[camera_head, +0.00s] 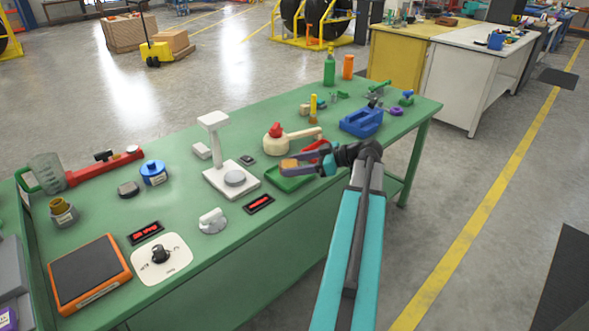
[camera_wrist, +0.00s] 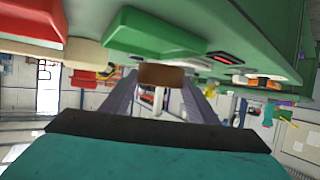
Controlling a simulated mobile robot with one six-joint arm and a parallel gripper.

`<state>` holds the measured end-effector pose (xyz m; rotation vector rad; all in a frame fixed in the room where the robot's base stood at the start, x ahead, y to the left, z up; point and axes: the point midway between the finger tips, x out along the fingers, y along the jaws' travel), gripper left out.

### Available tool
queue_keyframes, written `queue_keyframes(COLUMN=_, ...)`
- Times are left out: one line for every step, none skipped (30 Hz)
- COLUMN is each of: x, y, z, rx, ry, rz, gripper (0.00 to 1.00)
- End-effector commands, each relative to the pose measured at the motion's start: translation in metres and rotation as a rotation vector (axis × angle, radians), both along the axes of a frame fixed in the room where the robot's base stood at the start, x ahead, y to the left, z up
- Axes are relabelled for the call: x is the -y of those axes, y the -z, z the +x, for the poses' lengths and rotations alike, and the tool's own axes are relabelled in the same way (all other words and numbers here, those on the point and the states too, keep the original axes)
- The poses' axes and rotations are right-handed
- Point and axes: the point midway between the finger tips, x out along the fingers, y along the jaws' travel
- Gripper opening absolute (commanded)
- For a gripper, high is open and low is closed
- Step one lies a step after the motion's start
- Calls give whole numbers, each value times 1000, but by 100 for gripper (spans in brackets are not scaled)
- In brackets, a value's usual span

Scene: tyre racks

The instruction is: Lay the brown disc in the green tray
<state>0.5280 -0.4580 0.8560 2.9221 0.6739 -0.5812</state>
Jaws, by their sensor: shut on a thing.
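My gripper (camera_head: 302,161) reaches over the green table from the right and is shut on the brown disc (camera_head: 289,164). In the wrist view the brown disc (camera_wrist: 162,76) shows edge-on between the two fingertips (camera_wrist: 160,84). The green tray (camera_head: 290,183) lies on the table just below my gripper and the disc, which partly cover it. The disc appears to be held above the tray. The tray also shows in the wrist view (camera_wrist: 150,33), in a picture turned upside down. The gap between disc and tray is hard to judge.
A red item (camera_head: 312,152) lies close behind the gripper. A cream pot with a red top (camera_head: 276,143) stands behind the tray. A white stand (camera_head: 231,180) is to the left, a red display (camera_head: 259,204) in front, and a blue container (camera_head: 361,123) to the right.

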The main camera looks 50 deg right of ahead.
Motion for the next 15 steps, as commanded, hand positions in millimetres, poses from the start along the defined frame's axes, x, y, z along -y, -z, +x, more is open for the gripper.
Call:
queue_keyframes(x=6, y=-1, z=6, rx=1, ry=0, rz=0, gripper=25)
queue_keyframes(x=8, y=0, z=8, rx=1, ry=0, rz=0, gripper=25)
queue_keyframes(x=11, y=0, z=11, rx=1, ry=0, rz=0, gripper=25)
queue_keyframes(x=13, y=0, z=13, rx=1, ry=1, rz=0, gripper=25)
queue_keyframes(x=14, y=1, z=15, rx=1, ry=1, rz=0, gripper=25)
queue_keyframes(x=15, y=1, z=16, rx=1, ry=1, rz=0, gripper=25)
queue_keyframes(x=16, y=1, z=17, rx=1, ry=1, rz=0, gripper=25)
queue_keyframes(x=17, y=1, z=18, rx=1, ry=1, rz=0, gripper=25)
queue_keyframes(x=17, y=1, z=19, rx=1, ry=1, rz=-1, gripper=25)
queue_keyframes(x=17, y=2, z=19, rx=1, ry=1, rz=-1, gripper=25)
queue_keyframes(x=17, y=2, z=20, rx=1, ry=1, rz=-1, gripper=25)
queue_keyframes(x=17, y=2, z=20, rx=1, ry=1, rz=-1, gripper=25)
queue_keyframes(x=17, y=2, z=19, rx=1, ry=1, rz=-1, gripper=25)
queue_keyframes(x=17, y=2, z=19, rx=1, ry=1, rz=-1, gripper=25)
queue_keyframes(x=17, y=2, z=19, rx=1, ry=1, rz=-1, gripper=25)
